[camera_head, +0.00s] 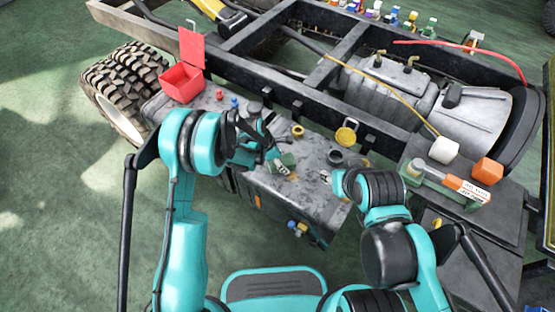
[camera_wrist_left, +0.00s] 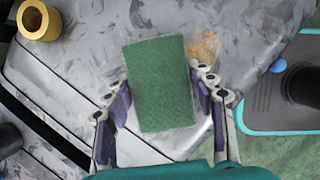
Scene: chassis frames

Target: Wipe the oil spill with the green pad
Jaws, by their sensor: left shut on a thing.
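The green pad (camera_wrist_left: 160,85) is held between the fingers of my left gripper (camera_wrist_left: 162,100) in the left wrist view. In the head view the pad (camera_head: 287,161) is over the grey metal top, with my left gripper (camera_head: 277,157) on it. A brownish oil spill (camera_wrist_left: 204,46) lies on the grey surface just right of the pad in the wrist view, partly hidden by a finger. I cannot tell whether the pad touches the surface. My right gripper (camera_head: 325,177) is at the right part of the grey top, small and mostly hidden by its arm.
A brass ring (camera_head: 298,131), a yellow cup (camera_head: 346,134) and a dark round part (camera_head: 335,157) stand on the grey top (camera_head: 310,158). An open red box (camera_head: 181,84) is at the left end. A white block (camera_head: 444,150) and an orange block (camera_head: 487,171) are at the right.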

